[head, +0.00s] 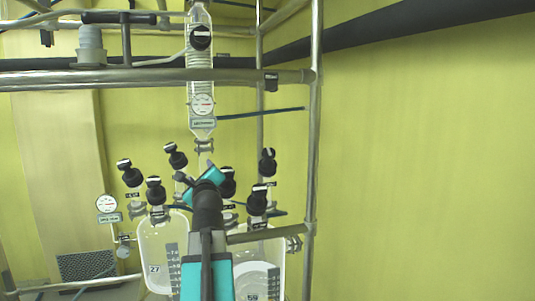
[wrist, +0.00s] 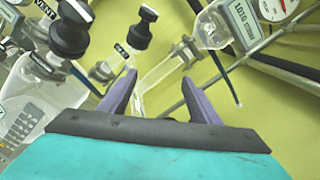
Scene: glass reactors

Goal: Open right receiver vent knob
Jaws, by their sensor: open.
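Two clear glass receivers stand below the frame: the left receiver (head: 152,245) and the right receiver (head: 277,248). Black knobs with white stripes stand above them, including a front knob (head: 257,200) and a back knob (head: 267,163) over the right one. In the head view, my gripper (head: 208,169) is partly hidden behind my wrist.
Another black knob (wrist: 141,28) lies beyond the fingers. A glass column (head: 200,60) with a round gauge (head: 203,105) rises above. Metal frame bars surround the glassware, with an upright post (head: 313,130) at right. A yellow wall (head: 425,160) is beyond it.

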